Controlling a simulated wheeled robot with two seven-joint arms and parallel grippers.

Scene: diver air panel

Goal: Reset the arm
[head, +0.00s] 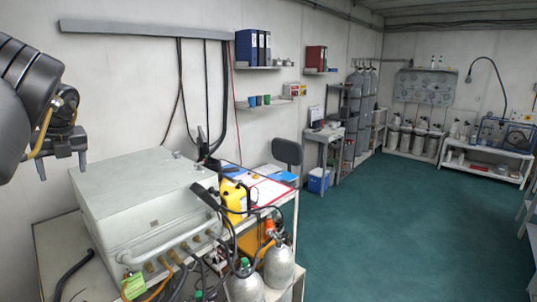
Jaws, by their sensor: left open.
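My left arm comes in from the upper left, close to the camera. My left gripper (62,167) hangs at the end of it with its two fingers pointing down and a gap between them. It is open and empty, in the air in front of the wall and to the left of the grey panel box (150,195). It seems to touch nothing. My right arm and right gripper are not in the picture.
The panel box stands on a bench with hoses and brass fittings along its front. A yellow device (233,200) and grey cylinders (279,267) are at its right. Hoses hang from a wall rail (145,29). The green floor (400,220) is clear.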

